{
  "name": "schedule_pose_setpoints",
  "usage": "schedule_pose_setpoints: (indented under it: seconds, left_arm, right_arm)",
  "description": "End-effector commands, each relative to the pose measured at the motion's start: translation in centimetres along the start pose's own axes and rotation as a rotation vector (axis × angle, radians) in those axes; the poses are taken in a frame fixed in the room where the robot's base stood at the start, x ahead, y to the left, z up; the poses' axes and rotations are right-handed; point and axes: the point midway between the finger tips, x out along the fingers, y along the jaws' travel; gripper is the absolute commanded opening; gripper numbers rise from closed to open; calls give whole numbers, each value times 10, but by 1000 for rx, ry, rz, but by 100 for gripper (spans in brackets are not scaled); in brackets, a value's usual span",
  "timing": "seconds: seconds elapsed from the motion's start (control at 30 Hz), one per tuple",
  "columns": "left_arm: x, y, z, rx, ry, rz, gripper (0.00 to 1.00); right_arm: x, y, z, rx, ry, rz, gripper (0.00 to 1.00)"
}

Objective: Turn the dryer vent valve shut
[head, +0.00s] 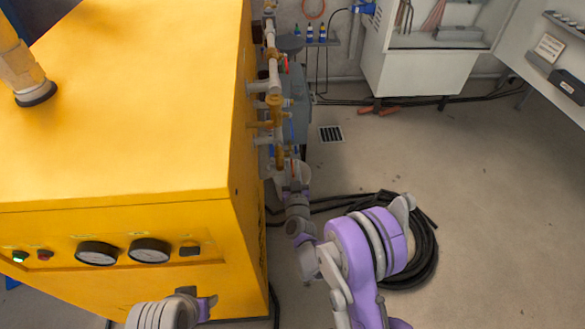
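A run of pale and brass pipework (273,75) with several fittings goes along the right side of the yellow cabinet (120,110). Small red and yellow parts show on it, but I cannot tell which one is the dryer vent valve. My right gripper (291,168) reaches up beside the lower end of this pipework, close to the cabinet's side. Its fingers are small and partly merge with the fittings, so I cannot tell whether they touch anything or are open. My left arm shows at the bottom edge in front of the cabinet; its fingers cannot be made out.
The cabinet front has gauges (149,251) and small buttons. A grey tank (297,105) stands behind the pipes. A coiled black hose (425,255) lies on the floor right of my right arm. A floor drain (331,133) is farther back. The floor at the right is clear.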

Motion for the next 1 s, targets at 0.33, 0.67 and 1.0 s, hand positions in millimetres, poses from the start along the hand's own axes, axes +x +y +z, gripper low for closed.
schedule_pose_setpoints:
  seconds: [0.33,0.67,1.0]
  left_arm:
    - [0,0,0,0,0,0,50]
    - [0,0,0,0,0,0,50]
    - [0,0,0,0,0,0,50]
  right_arm:
    - [0,0,0,0,0,0,0]
    - [0,0,0,0,0,0,0]
    - [-1,0,0,0,0,0,0]
